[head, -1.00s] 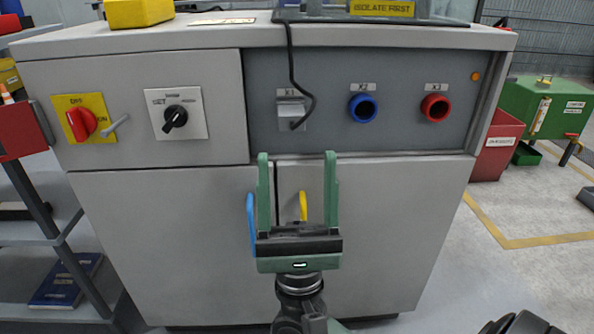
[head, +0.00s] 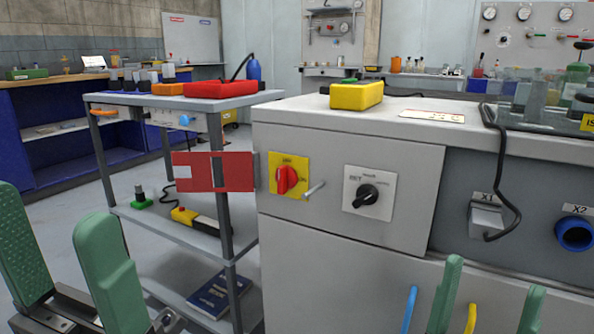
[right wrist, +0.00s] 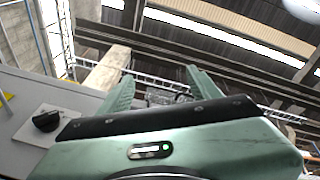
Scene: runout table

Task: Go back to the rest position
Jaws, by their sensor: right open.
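My right gripper (head: 490,272) stands upright at the bottom right of the head view, in front of the grey cabinet (head: 345,245). Its two green fingers are apart with nothing between them. The right wrist view shows the same open fingers (right wrist: 160,82) with the ceiling beams beyond. My left gripper (head: 53,205) is at the bottom left of the head view. Its green fingers are apart, and no object shows between them. The lower parts of both grippers are cut off by the frame edge.
The cabinet front has a red switch (head: 287,180), a black knob (head: 367,196) and a blue socket (head: 575,233). A red plate (head: 213,171) sticks out at its left. A grey shelf cart (head: 180,238) stands left of it. A yellow box (head: 356,95) lies on top.

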